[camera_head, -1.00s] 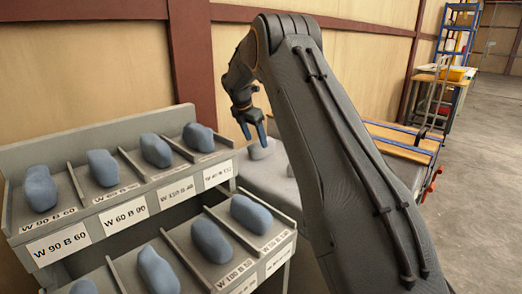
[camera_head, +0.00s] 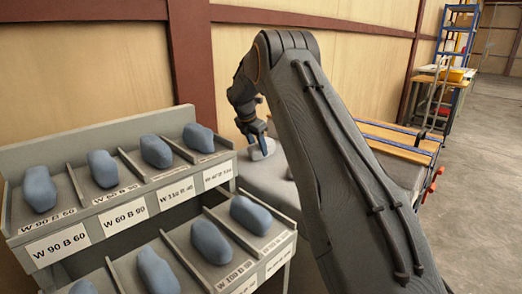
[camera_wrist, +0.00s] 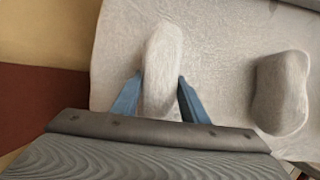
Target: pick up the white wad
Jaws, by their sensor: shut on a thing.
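A white wad (camera_wrist: 162,65) stands between the two blue fingers of my gripper (camera_wrist: 157,98) in the wrist view, its long side running away from the palm. The fingers are shut on it, one at each side. In the head view my gripper (camera_head: 257,137) is low at the grey surface (camera_head: 268,178), with the white wad (camera_head: 262,150) at its fingertips. I cannot tell whether the wad still touches the surface. A second whitish wad (camera_wrist: 281,93) lies to the right on the pale surface (camera_wrist: 218,60), apart from my gripper.
A grey rack (camera_head: 85,143) with labelled slots holding several blue-grey pillows stands at the left. A wooden wall (camera_head: 300,80) is behind my gripper. A bench with wooden slats (camera_head: 395,145) stands to the right, with open floor (camera_head: 480,160) beyond.

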